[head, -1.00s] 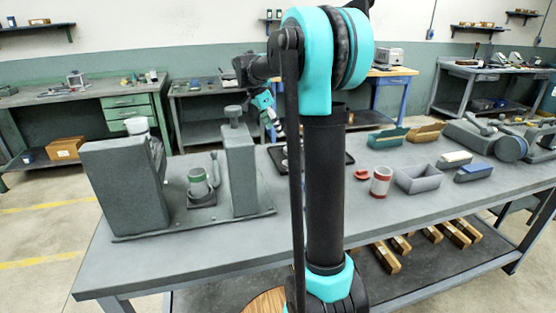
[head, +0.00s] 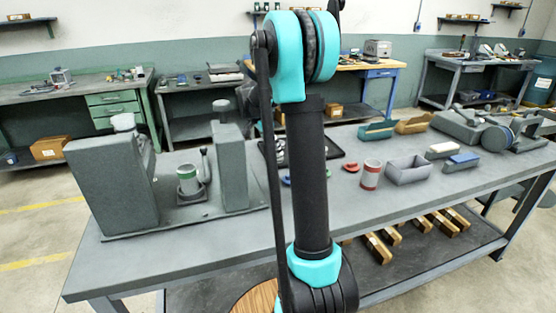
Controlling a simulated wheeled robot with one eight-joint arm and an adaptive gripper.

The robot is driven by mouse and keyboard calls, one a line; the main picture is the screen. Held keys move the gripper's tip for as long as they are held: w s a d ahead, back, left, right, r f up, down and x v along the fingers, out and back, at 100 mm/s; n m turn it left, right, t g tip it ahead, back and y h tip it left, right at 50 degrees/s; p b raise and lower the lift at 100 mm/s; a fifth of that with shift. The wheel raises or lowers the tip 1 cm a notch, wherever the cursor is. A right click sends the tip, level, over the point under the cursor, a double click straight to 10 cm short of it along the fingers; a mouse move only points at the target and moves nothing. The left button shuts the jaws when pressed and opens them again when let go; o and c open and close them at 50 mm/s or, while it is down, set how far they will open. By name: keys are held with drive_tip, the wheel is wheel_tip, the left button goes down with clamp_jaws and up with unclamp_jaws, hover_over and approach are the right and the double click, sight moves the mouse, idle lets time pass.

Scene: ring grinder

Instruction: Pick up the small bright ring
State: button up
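I cannot make out the small bright ring for certain. A black tray (head: 340,158) lies on the grey workbench (head: 330,217) behind my arm, which hides its middle. Small light shapes show at its left side, too small to tell. A small red piece (head: 351,167) lies on the bench just right of my arm. Red and blue bits (head: 286,181) show at my arm's left edge. My gripper's fingers are hidden behind my own arm column.
Right of my arm stand a red-banded cup (head: 371,175), a grey open bin (head: 408,171), two small blocks and another machine (head: 485,132). The bench's front strip is clear.

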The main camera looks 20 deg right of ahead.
drive_tip(key=shift+x, duration=2.25)
drive_tip(key=shift+a, duration=0.1)
drive_tip(key=c, duration=1.3)
